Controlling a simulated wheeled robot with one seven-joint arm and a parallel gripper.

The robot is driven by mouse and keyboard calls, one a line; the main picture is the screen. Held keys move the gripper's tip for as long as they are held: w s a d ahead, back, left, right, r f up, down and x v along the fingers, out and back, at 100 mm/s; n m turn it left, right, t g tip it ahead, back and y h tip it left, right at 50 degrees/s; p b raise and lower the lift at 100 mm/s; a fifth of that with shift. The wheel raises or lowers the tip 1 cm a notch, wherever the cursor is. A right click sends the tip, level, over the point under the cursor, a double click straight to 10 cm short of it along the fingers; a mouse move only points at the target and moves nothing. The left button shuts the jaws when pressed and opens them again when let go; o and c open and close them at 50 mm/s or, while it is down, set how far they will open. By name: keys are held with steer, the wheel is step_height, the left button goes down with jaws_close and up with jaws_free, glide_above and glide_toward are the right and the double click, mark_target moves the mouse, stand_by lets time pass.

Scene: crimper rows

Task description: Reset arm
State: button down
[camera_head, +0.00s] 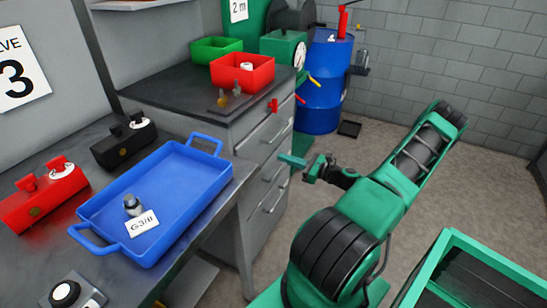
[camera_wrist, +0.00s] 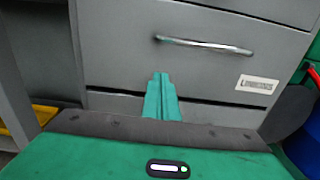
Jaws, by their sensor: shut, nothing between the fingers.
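My gripper (camera_head: 293,161) is at the end of my green arm, in the open space in front of the grey drawer cabinet. In the wrist view its green fingers (camera_wrist: 161,97) are pressed together with nothing between them. They point toward the grey drawer fronts (camera_wrist: 190,72), which have a metal handle (camera_wrist: 205,44) and a white label. In the head view the gripper appears apart from the bench and the tray. Whether the fingertips touch the cabinet cannot be told.
A blue tray (camera_head: 190,180) on the dark bench holds a small metal fitting (camera_head: 131,204) and a "G3/8" card. Red (camera_head: 42,200) and black (camera_head: 123,142) devices stand beside it. Red (camera_head: 258,78) and green bins sit on the cabinet. A blue barrel (camera_head: 325,90) stands behind.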

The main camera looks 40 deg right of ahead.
steer(key=v, duration=0.7)
steer(key=shift+a, duration=0.3)
steer(key=s+a+r+n+g+y, duration=0.1)
steer(key=a+r+n+g, duration=0.1)
steer(key=a+n+g, duration=0.45)
steer(key=s+a+r+n+g+y, duration=0.1)
steer(key=a+r+n+g, duration=0.1)
steer(key=a+n+g, duration=0.45)
steer(key=s+a+r+n+g+h, duration=0.2)
steer(key=s+a+r+n, duration=0.3)
steer(key=s+r, duration=0.4)
steer(key=s+a+r+n+g+h, duration=0.2)
steer(key=s+a+r+n+h, duration=0.3)
steer(key=s+r+n, duration=0.3)
step_height(320, 180, up, 3)
steer(key=shift+s+a+r+h, duration=0.15)
steer(key=shift+s+a+h, duration=0.2)
steer(key=shift+s, duration=0.15)
